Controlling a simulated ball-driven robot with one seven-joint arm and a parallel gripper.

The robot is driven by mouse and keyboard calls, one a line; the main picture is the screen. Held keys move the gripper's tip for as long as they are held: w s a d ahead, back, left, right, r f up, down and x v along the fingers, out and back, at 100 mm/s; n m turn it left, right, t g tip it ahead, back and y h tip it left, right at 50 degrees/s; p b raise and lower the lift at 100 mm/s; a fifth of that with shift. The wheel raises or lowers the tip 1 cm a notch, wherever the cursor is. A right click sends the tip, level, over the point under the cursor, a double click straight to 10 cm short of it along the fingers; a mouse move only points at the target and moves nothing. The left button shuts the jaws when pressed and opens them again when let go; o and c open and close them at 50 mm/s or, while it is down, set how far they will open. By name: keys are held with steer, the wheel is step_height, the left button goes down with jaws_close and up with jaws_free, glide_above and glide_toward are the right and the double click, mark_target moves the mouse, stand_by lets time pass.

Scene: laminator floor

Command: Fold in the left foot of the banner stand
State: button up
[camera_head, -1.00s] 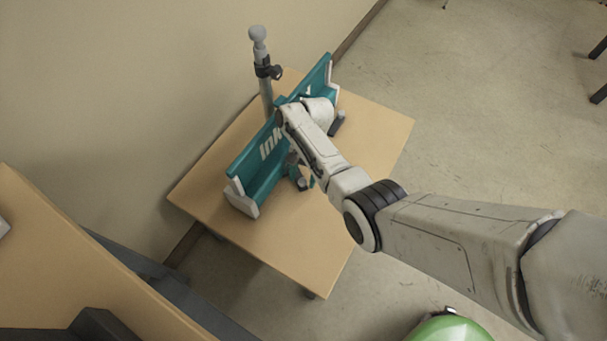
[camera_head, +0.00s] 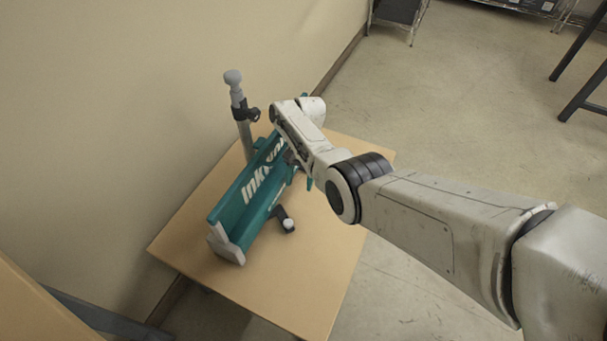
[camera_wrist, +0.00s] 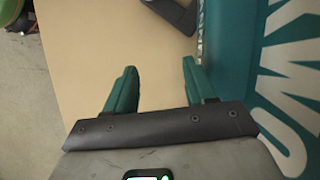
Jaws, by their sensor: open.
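The teal banner stand (camera_head: 255,195), with white lettering and pale grey end caps, lies on a small wooden table. Its left foot (camera_head: 285,221), a short dark bar with a light grey tip, sticks out from the stand's front side over the table. The left foot also shows, partly cut off, at the top of the wrist view (camera_wrist: 172,12). My gripper (camera_head: 301,174) is beside the stand's front, farther along it than the left foot and apart from that foot. Its green fingers (camera_wrist: 160,68) are open with nothing between them. My arm hides the stand's far part; no right foot shows.
The table top (camera_head: 195,240) is bare in front of the stand. A grey pole (camera_head: 240,110) with a dark clamp rises behind the stand, near the wall. Another wooden surface (camera_head: 40,310) is at the lower left. Open floor lies to the right.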

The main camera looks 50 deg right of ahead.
steer(key=shift+w+d+b, duration=0.4)
steer(key=shift+d+b, duration=0.2)
steer(key=shift+d, duration=0.2)
steer(key=shift+w+d+b, duration=0.35)
steer(key=shift+d+b, duration=0.25)
steer(key=shift+d, duration=0.2)
steer(key=shift+c, duration=0.4)
